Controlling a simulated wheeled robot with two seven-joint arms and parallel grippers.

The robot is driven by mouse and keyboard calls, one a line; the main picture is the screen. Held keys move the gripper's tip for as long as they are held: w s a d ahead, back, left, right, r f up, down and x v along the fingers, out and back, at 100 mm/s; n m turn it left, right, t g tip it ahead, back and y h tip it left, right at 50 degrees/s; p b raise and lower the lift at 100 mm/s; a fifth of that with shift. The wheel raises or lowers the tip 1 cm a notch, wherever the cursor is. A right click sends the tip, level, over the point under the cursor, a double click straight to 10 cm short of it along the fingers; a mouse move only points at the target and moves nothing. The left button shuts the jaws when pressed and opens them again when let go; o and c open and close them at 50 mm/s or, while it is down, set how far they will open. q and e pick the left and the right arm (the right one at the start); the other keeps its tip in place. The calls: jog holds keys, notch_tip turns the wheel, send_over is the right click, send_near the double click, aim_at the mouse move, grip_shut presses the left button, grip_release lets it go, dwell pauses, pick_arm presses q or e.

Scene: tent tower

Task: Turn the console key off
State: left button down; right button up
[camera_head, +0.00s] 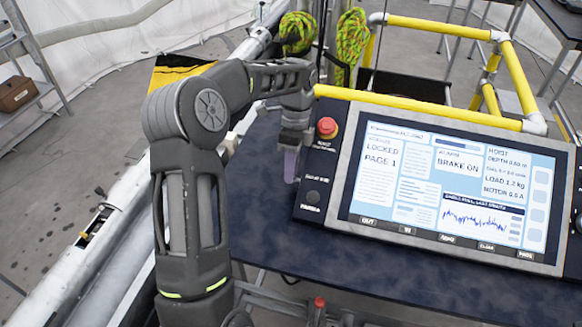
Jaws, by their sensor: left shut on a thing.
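The console (345,190) stands tilted on a dark table, with a lit screen (450,185) reading LOCKED, PAGE 1 and BRAKE ON. My left gripper (291,166) points down at the left edge of this strip, below and left of the red button. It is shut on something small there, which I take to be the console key. The key itself is hidden by the fingers, so its turn angle cannot be told. My right gripper is not in view.
Yellow rails (430,105) with white joints run behind and to the right of the console. The dark table top (400,290) is clear in front of it. Coiled yellow-green rope (351,38) hangs behind my left arm. A brown box (15,93) sits on a shelf at far left.

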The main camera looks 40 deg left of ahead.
pick_arm(q)
jog(key=c, duration=1.2)
grip_release()
jog(key=shift+c, duration=0.2)
